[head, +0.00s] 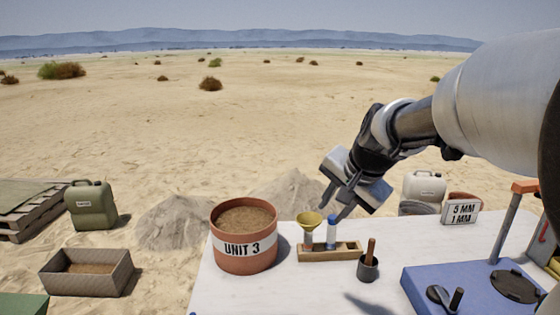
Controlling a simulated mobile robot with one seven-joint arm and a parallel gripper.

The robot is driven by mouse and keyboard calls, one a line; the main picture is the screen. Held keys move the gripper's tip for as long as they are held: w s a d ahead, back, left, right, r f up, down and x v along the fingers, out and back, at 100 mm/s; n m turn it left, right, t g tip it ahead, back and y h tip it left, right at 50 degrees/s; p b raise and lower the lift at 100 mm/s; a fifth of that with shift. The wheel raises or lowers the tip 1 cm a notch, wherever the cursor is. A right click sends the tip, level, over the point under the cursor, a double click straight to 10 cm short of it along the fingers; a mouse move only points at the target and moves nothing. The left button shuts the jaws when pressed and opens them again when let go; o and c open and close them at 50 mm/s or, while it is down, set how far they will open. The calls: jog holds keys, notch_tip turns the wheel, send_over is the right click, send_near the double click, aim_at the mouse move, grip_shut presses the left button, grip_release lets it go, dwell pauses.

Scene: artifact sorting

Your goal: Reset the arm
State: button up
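My arm reaches in from the right side of the head view. My gripper (333,211) hangs tilted over the white table (235,295), above the small wooden rack (345,251). Its two fingers look spread, with nothing visible between them.
A terracotta pot marked UNIT 3 (244,247) stands left of the rack. A dark cup with a wooden-handled tool (368,267) is in front. A blue device (455,290) fills the right front. A sign (461,213) and white jug (424,187) are behind. A crate (87,275) lies on the sand.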

jog(key=s+f+n+h, duration=0.2)
jog(key=s+n, duration=0.6)
jog(key=s, duration=1.5)
notch_tip(320, 180, up, 17)
jog(key=p, duration=1.6)
jog(key=shift+s+a+f+n+g, duration=0.2)
jog(key=shift+s+a+n+g, duration=0.15)
jog(key=shift+s+n+g, duration=0.1)
